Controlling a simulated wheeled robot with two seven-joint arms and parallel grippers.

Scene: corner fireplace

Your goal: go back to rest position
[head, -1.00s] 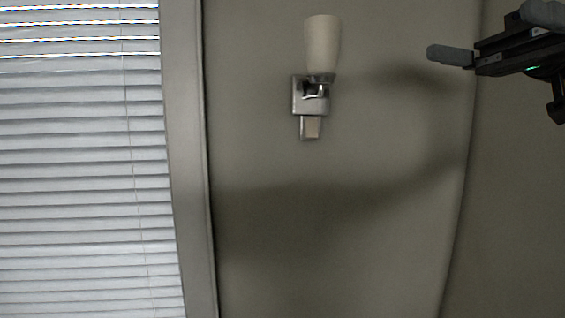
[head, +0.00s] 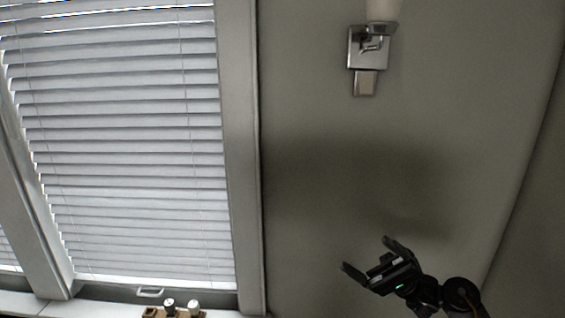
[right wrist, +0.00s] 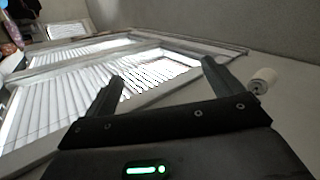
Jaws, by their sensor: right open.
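My right gripper (head: 366,254) is at the lower right of the head view, in front of the grey wall. Its two fingers are apart and nothing is between them. In the right wrist view the same gripper (right wrist: 158,75) shows both fingers spread, with the window blinds beyond. My left gripper is in neither view.
A window with white blinds (head: 130,150) fills the left of the head view. A wall lamp (head: 368,50) is at the top right, and also shows in the right wrist view (right wrist: 262,80). Small items (head: 170,306) stand on the sill. The air around my right gripper looks clear.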

